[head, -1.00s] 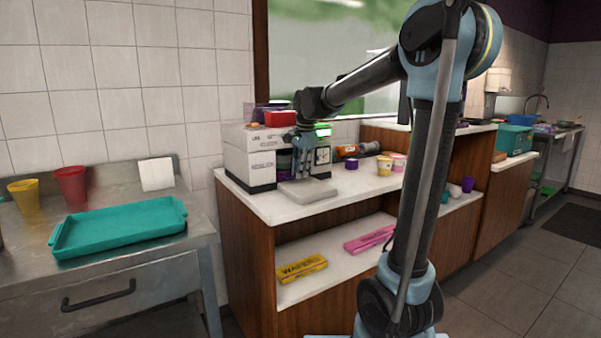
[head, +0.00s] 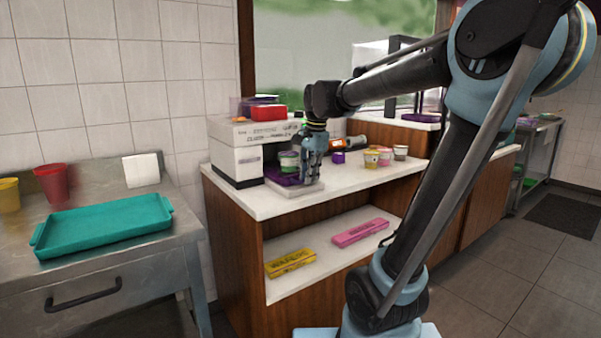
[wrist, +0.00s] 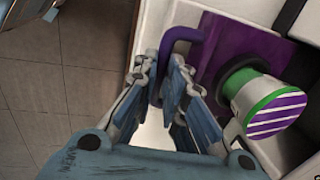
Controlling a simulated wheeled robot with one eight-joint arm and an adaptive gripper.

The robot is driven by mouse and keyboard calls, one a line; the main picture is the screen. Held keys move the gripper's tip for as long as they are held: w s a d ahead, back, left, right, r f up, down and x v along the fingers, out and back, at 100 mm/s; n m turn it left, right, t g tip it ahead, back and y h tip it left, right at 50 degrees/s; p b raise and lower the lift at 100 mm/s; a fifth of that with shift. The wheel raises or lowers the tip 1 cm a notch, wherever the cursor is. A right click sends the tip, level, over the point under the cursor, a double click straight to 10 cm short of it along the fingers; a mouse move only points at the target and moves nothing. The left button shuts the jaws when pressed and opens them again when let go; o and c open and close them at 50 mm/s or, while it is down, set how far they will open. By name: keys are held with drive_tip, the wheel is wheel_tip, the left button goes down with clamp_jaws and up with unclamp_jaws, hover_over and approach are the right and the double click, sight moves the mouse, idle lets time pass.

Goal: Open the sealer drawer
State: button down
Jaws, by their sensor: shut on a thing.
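The sealer (head: 235,158) is a white, boxy machine on the white counter. Its purple drawer (head: 285,180) sticks out of the front over a pale base plate (head: 295,190). In the wrist view the drawer (wrist: 218,45) shows as a purple tray with a bent purple handle (wrist: 187,34). A cup with a green rim and striped purple-white lid (wrist: 270,102) sits in the drawer; it also shows in the head view (head: 288,160). My gripper (head: 312,172) is shut on the handle, with the fingers (wrist: 166,80) on both sides of it and hiding part of it.
Several small cups, including a yellow one (head: 371,159), stand right of the sealer, with a dark and orange bottle (head: 347,142) behind. A red container (head: 268,112) is on top. Yellow (head: 290,262) and pink (head: 360,232) boxes lie on the shelf below. A teal tray (head: 105,226) is left.

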drive_tip(key=shift+s+d+r, duration=0.1)
drive_tip(key=shift+s+d, duration=0.8)
drive_tip(key=shift+s, duration=0.3)
drive_tip(key=c, duration=1.9)
unclamp_jaws()
drive_tip(key=r, duration=0.4)
drive_tip(key=s+d+r, duration=0.1)
drive_tip(key=r, duration=0.6)
drive_tip(key=shift+s+d+r, duration=0.15)
drive_tip(key=shift+s+r, duration=0.2)
drive_tip(key=s+d+f+n, duration=0.3)
drive_tip(key=s+f, duration=0.2)
drive_tip(key=f, duration=0.5)
drive_tip(key=s+d+f+n, duration=0.4)
drive_tip(key=s+f, duration=0.2)
drive_tip(key=f, duration=0.5)
drive_tip(key=s+d+f+n+h, duration=0.1)
drive_tip(key=s+d+f+n, duration=0.3)
drive_tip(key=f, duration=0.6)
drive_tip(key=shift+s+d+f+t, duration=0.15)
drive_tip(key=shift+s+t, duration=0.15)
drive_tip(key=shift+s, duration=0.6)
